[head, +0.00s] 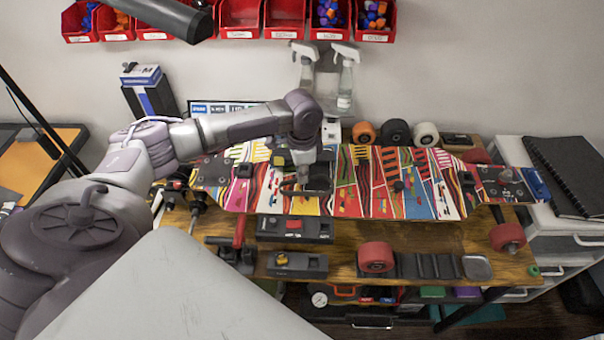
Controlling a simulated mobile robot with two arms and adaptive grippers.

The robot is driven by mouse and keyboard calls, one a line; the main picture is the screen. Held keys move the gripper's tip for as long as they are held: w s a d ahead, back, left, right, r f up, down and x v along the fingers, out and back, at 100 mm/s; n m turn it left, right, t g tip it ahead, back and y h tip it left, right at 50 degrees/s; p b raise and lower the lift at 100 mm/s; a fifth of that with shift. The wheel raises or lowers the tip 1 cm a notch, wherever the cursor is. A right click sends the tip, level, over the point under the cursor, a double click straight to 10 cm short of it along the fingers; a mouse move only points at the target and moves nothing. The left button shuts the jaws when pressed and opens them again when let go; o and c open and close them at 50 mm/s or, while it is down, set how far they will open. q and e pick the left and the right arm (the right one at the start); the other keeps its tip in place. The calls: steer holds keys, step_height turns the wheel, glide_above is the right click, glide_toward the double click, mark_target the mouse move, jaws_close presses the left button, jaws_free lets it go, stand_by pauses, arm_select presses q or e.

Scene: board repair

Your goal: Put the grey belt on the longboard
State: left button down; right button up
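The longboard (370,192) lies across the workbench, its deck covered in a bright striped and patterned print. My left arm reaches in from the left, and my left gripper (303,178) points down over the left half of the deck. Dark parts show around its fingertips, and I cannot tell whether they are the fingers or something held. I cannot make out the grey belt for certain. My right gripper is not in view.
A red wheel (376,257) and black tool holders (295,228) sit along the bench front. Loose wheels (395,133) and spray bottles (345,85) stand behind the board. Red bins (240,18) hang above. A black notebook (568,172) lies on the white cabinet at right.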

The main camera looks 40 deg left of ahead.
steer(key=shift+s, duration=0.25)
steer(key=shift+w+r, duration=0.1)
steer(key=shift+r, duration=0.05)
arm_select(q)
steer(key=shift+f+p, duration=0.1)
steer(key=shift+p, duration=0.3)
steer(key=shift+f, duration=0.1)
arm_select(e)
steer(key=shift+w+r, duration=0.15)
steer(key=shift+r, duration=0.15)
arm_select(q)
steer(key=shift+f+p, duration=0.3)
steer(key=shift+f, duration=0.05)
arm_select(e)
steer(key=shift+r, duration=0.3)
arm_select(q)
steer(key=c, duration=1.2)
jaws_free()
steer(key=shift+c, duration=1.6)
